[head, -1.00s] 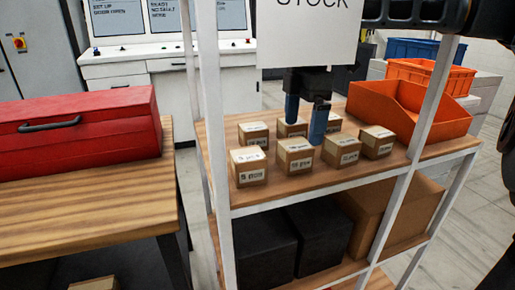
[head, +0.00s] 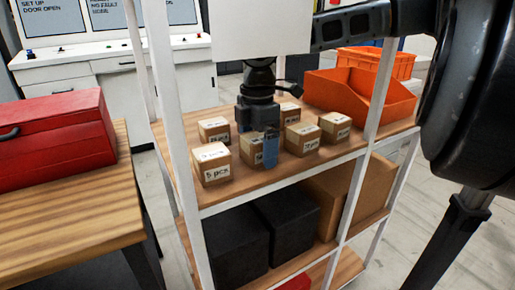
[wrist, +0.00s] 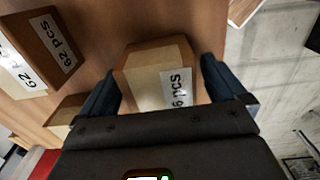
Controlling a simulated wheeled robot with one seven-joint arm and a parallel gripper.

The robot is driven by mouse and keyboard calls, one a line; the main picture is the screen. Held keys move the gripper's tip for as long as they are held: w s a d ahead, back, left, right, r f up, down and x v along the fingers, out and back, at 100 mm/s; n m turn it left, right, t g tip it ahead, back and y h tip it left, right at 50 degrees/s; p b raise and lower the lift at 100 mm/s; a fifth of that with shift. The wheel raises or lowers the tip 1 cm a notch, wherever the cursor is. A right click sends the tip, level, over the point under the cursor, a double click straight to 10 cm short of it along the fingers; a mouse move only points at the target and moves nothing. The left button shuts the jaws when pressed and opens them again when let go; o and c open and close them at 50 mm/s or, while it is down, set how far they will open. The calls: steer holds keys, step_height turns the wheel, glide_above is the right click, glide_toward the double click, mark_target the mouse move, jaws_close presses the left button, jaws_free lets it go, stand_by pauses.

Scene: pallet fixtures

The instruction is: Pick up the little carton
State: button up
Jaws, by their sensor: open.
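Several little cartons with white labels stand on the upper wooden shelf. In the head view my gripper (head: 258,150) is down among them, in front of a carton (head: 246,150) that it partly covers. In the wrist view a carton (wrist: 150,75) with a label ending in "6 pcs" lies between my two open blue fingers, one on each side of it. Part of this carton is hidden behind the gripper body. A front-left carton (head: 212,165) reads "5 pcs". Other cartons (head: 301,138) and (head: 334,127) stand to the right.
An orange bin (head: 360,98) stands at the shelf's right. White posts (head: 170,100) frame the shelf, and a white sign hangs above. A red toolbox (head: 50,140) sits on a wooden bench (head: 60,205) at left. In the wrist view a "62 pcs" carton (wrist: 45,45) stands close by.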

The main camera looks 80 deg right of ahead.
steer(key=shift+c, duration=0.4)
steer(key=c, duration=1.1)
steer(key=shift+o, duration=0.2)
steer(key=shift+r, duration=0.1)
